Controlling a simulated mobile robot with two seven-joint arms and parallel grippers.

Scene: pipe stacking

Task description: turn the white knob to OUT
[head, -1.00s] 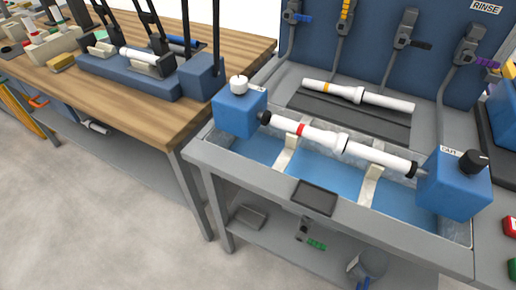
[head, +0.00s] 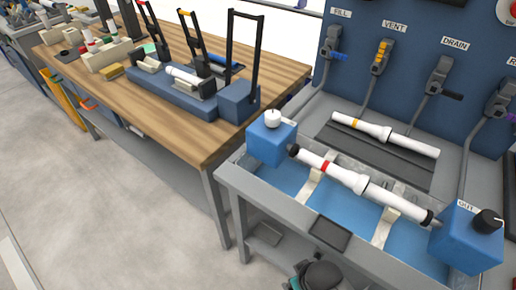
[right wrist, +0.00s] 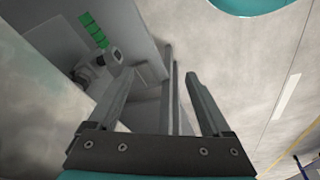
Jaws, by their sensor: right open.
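The white knob (head: 272,117) sits on top of the blue block (head: 270,142) at the left end of the basin. Its pointer direction is too small to read. An OUT label (head: 465,204) is on the right blue block (head: 468,238), beside a black knob (head: 487,220). A white pipe (head: 360,183) with a red band spans between the two blocks over the basin. My right gripper (right wrist: 160,78) is open and empty in the right wrist view, low beside the bench's legs and lower shelf, away from the knob. My left gripper is not in view.
The grey basin bench (head: 232,178) stands right of a wooden table (head: 190,140) holding blue fixtures. Another white pipe (head: 386,133) lies on a dark mat behind the basin. Levered valves labelled FILL, VENT and DRAIN line the back panel (head: 410,40). The floor (head: 110,220) is clear at left.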

